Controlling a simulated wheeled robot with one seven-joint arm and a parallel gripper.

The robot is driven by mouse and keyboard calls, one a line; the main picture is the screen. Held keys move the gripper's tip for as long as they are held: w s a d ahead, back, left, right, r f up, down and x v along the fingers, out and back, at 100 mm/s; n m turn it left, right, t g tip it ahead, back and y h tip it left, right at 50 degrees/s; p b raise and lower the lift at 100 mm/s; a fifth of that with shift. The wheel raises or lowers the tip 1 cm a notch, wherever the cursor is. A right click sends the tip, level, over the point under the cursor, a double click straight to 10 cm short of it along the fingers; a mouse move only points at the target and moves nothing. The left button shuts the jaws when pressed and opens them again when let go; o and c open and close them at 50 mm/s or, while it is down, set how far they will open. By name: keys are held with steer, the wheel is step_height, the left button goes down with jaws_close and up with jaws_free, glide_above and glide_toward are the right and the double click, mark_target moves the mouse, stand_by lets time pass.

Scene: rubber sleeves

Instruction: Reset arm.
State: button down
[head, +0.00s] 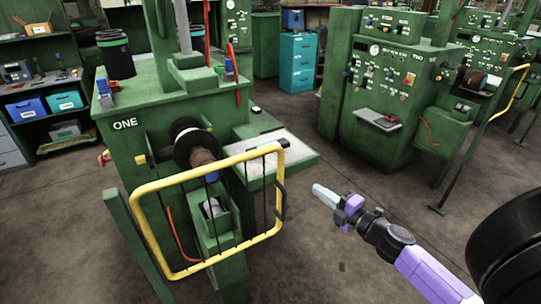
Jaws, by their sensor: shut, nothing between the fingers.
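My gripper (326,195) is at the end of my purple and black arm in the lower right of the head view. Its light fingers are shut and hold nothing. The arm reaches up and left from the lower right corner, over open floor. The gripper is right of the yellow guard (159,232) of the green machine marked ONE (150,97) and appears apart from it. A brown sleeve-like part (203,160) and a black round flange (186,135) show on the machine's spindle behind the guard.
A pale-topped side shelf (262,150) juts from machine ONE. A second green machine (385,85) stands at the back right, with another yellow guard (508,97) further right. Blue-green drawers (298,62) stand at the back. Concrete floor (330,255) is clear around my gripper.

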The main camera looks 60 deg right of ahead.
steer(key=s+a+r+m+y, duration=0.1)
steer(key=s+a+m+y, duration=0.1)
steer(key=a, duration=1.2)
steer(key=s+a+r+m+g+y, duration=0.1)
steer(key=s+a+m+y, duration=0.2)
steer(key=a, duration=1.2)
steer(key=s+a+r+m+y, duration=0.2)
steer(key=s+a+m, duration=0.3)
steer(key=a, duration=0.9)
steer(key=m, duration=0.3)
steer(key=shift+a+g+y, duration=0.3)
steer(key=shift+a, duration=0.05)
